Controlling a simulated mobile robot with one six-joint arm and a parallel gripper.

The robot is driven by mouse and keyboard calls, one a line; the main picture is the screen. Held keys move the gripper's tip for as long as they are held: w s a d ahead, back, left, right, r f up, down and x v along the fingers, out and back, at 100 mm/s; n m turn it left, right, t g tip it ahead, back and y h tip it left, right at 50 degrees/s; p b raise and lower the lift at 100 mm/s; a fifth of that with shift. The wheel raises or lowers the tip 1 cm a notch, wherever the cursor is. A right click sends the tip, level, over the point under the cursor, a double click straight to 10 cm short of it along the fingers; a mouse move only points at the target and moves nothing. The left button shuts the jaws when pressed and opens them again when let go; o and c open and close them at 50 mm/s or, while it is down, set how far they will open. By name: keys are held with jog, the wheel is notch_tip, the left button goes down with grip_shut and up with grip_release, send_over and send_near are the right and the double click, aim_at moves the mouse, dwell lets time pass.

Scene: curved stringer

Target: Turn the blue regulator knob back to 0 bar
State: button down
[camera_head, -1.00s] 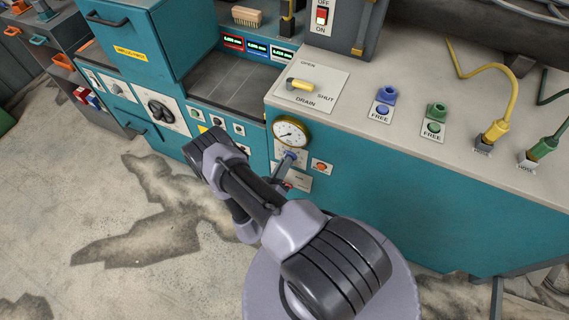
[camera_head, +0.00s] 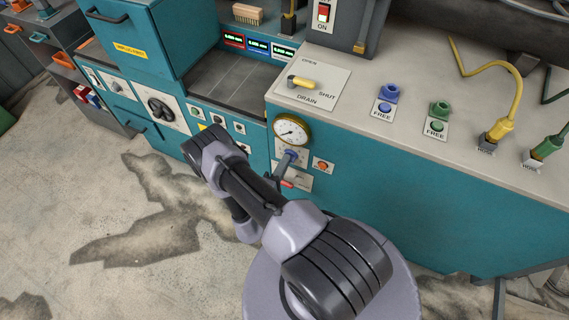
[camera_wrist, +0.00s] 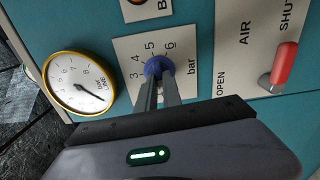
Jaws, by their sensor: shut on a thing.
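The blue regulator knob (camera_wrist: 157,66) sits on a white scale plate (camera_wrist: 128,52) in the wrist view. The figures 3 to 6 and the word "bar" show on the plate; the rest of the scale is hidden behind my gripper. My gripper (camera_wrist: 157,78) is shut on the knob, one finger on each side. I cannot make out the knob's pointer. In the head view the knob (camera_head: 290,153) shows small at my gripper's tip. A yellow-rimmed pressure gauge (camera_wrist: 80,83) is beside the plate; its dark needle points to the lower right in the wrist view.
A red-handled AIR lever (camera_wrist: 284,62) with OPEN and SHUT marks is close by on the panel. An orange button (camera_head: 321,166) is right of the knob. The yellow DRAIN lever (camera_head: 301,83) is on the bench top above. The floor in front is clear.

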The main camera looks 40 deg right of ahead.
jog(key=n, duration=0.2)
jog(key=n+b, duration=0.1)
jog(key=n, duration=0.2)
jog(key=shift+s+f, duration=0.15)
jog(key=shift+f, duration=0.05)
dwell(0.4)
jog(key=c, duration=1.5)
grip_release()
jog(key=shift+a+r, duration=0.1)
jog(key=p+v, duration=0.3)
jog(key=v, duration=1.4)
jog(key=shift+a, duration=0.1)
